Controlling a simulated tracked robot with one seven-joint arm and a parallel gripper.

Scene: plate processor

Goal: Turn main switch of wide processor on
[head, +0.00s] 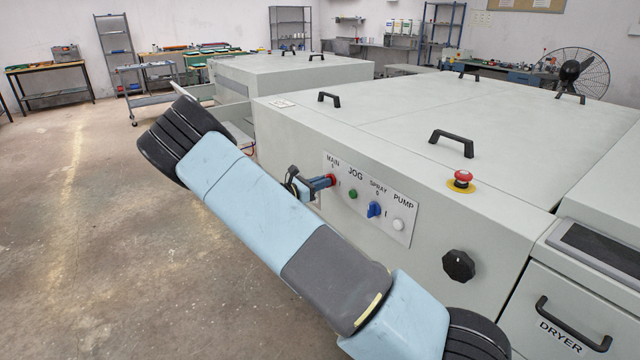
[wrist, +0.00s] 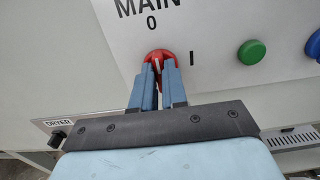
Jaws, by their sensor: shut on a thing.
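The wide processor (head: 400,110) is the large pale grey machine with a white control panel (head: 345,205) on its front. The red main switch (head: 331,178) sits at the panel's left end under the label MAIN. In the wrist view the red switch (wrist: 160,58) has a pale pointer line facing up, towards the 0; the I mark is to its right. My gripper (wrist: 160,72) has its two blue fingers shut on the switch, one at each side. In the head view my gripper (head: 322,182) reaches the panel from the left, and my arm hides part of the machine's front.
Right of the switch are a green JOG button (head: 353,194), a blue SPRAY switch (head: 374,210) and a white PUMP button (head: 398,224). A red emergency button (head: 462,179) and a black knob (head: 458,265) are farther right. The floor at left is open.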

